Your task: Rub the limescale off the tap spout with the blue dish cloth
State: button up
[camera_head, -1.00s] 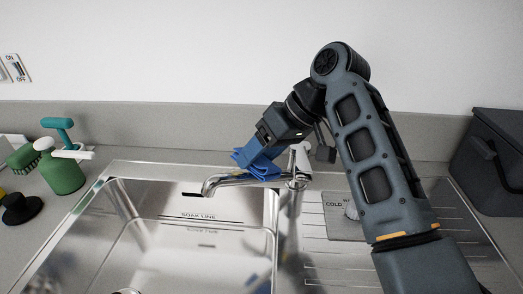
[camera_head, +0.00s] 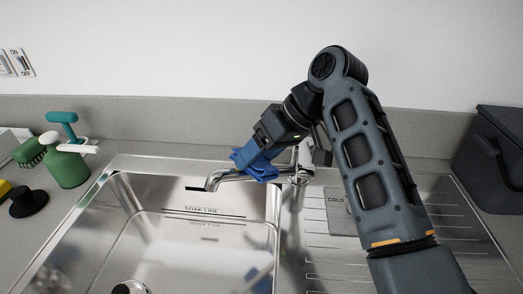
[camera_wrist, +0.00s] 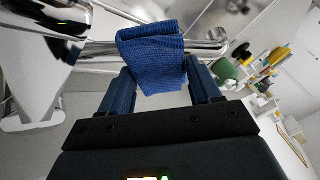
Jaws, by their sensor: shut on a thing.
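The blue dish cloth (camera_wrist: 153,57) is pinched between the two fingers of my gripper (camera_wrist: 162,88) in the wrist view. In the head view the cloth (camera_head: 258,168) lies against the chrome tap spout (camera_head: 226,177), with my gripper (camera_head: 256,156) just above it. In the wrist view the spout (camera_wrist: 205,47) runs behind the cloth and shows on both sides of it. The cloth appears to touch the spout partway along its length. Any limescale is too small to make out. The spout's surface under the cloth is hidden.
The sink basin (camera_head: 190,240) lies below the spout, with a drainboard (camera_head: 325,250) to its right. A green bottle (camera_head: 68,168), a green brush (camera_head: 28,152) and a black round item (camera_head: 28,203) stand left. A dark bin (camera_head: 492,160) stands at the far right.

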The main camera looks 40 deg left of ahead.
aim_at(232, 170)
jog(key=shift+s+a+r+p, duration=0.25)
jog(key=shift+s+r+p, duration=0.15)
jog(key=shift+s+p, duration=0.35)
jog(key=shift+s+a+r+p, duration=0.3)
jog(key=shift+s+r+p, duration=0.05)
jog(key=shift+s+p, duration=0.35)
jog(key=shift+s+a+r+p, duration=0.25)
jog(key=shift+s+r+p, duration=0.15)
jog(key=shift+s+p, duration=0.3)
jog(key=shift+s+a+r+p, duration=0.1)
jog(key=shift+s+a+p, duration=0.15)
jog(key=shift+s, duration=0.35)
jog(key=shift+w+d+f, duration=0.2)
jog(key=shift+w+f, duration=0.2)
jog(key=shift+w, duration=0.05)
jog(key=shift+w+d+f+b, duration=0.3)
jog(key=shift+w+f+b, duration=0.1)
jog(key=shift+w, duration=0.5)
jog(key=shift+w+d+f+b, duration=0.25)
jog(key=shift+w+d+b, duration=0.1)
jog(key=shift+w, duration=0.5)
jog(key=shift+w+d+f+b, duration=0.3)
jog(key=shift+w+f+b, duration=0.1)
jog(key=shift+w, duration=0.5)
jog(key=shift+r, duration=0.1)
